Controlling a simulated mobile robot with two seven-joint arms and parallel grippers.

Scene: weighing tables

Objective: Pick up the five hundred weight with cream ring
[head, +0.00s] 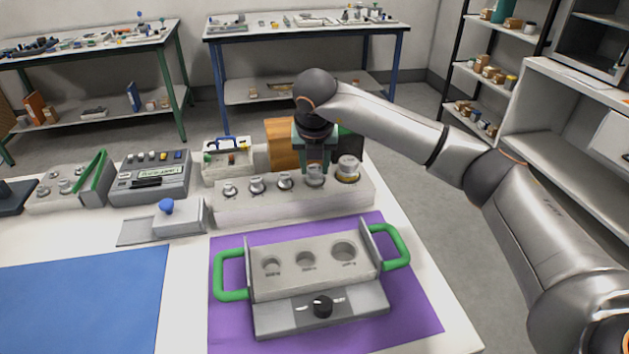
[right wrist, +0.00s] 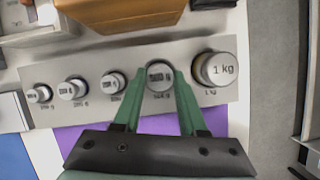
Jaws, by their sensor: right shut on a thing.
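The five hundred weight (head: 314,180) is a silver knobbed cylinder, fourth from the left in a row of weights on a light grey rack (head: 270,211). In the right wrist view, the weight (right wrist: 159,78) is between the green fingers, its label blurred. Its ring colour is hard to make out. My right gripper (head: 315,171) points down from above and is shut on this weight, which still appears to sit at its place on the rack. My left gripper is out of view.
The 1 kg weight (head: 348,167) with a yellow ring stands close on the right; smaller weights stand to the left. In front, a grey carrier (head: 310,283) with green handles and three holes rests on a purple mat (head: 424,314). A blue mat (head: 85,305) lies clear at left.

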